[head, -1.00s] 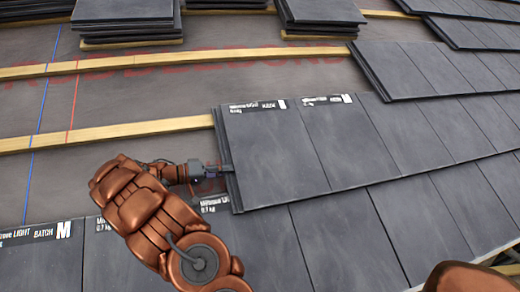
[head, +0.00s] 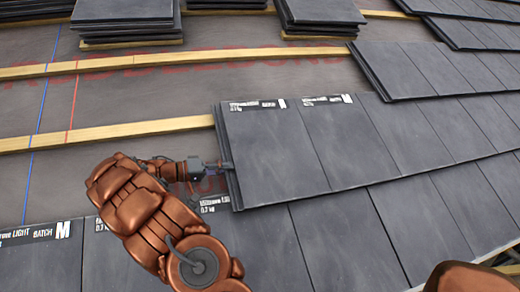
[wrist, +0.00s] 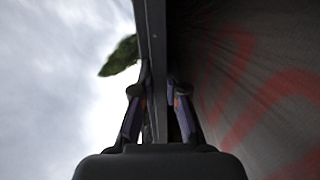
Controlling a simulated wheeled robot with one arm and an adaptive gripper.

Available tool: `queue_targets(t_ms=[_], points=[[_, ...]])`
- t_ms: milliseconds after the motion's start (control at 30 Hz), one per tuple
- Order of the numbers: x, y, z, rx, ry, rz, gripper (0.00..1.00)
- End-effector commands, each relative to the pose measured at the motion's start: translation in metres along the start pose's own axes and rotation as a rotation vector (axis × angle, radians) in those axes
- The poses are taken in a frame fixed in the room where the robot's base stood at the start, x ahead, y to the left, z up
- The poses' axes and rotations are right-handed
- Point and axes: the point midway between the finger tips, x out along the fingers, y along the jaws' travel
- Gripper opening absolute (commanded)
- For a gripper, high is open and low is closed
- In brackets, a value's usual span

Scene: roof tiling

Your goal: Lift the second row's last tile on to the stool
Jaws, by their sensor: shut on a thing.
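The second row's last tile (head: 272,150) is a dark grey slate at the left end of its row, with a white label at its top edge. It lies against the tile (head: 343,140) to its right and overlaps the row below. My gripper (head: 226,166) is at the tile's left edge, reaching in from the left. In the wrist view my gripper (wrist: 158,100) has its two fingers on either side of the tile's thin edge (wrist: 154,60), shut on it. No stool shows in either view.
Bare timber battens (head: 120,132) and grey underlay (head: 130,100) lie to the left. Tile stacks (head: 125,18) and (head: 320,14) stand at the top. The lower tile row (head: 330,232) runs across the front. A scaffold edge shows at bottom right.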

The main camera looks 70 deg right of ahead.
Motion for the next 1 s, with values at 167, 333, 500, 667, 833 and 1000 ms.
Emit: queue_targets(t_ms=[167, 333, 500, 667, 833, 1000], points=[[-0.0005, 0.0022, -0.0006, 0.001, 0.003, 0.018, 0.0], [-0.0008, 0.006, -0.0005, 0.001, 0.002, 0.041, 0.0], [-0.001, 0.0078, -0.0009, 0.001, 0.002, 0.047, 0.0], [-0.001, 0.0078, -0.0009, 0.002, 0.002, 0.047, 0.0], [-0.001, 0.0083, -0.0007, 0.002, 0.002, 0.056, 0.0], [-0.0013, 0.0103, -0.0005, 0.002, 0.002, 0.081, 0.0]])
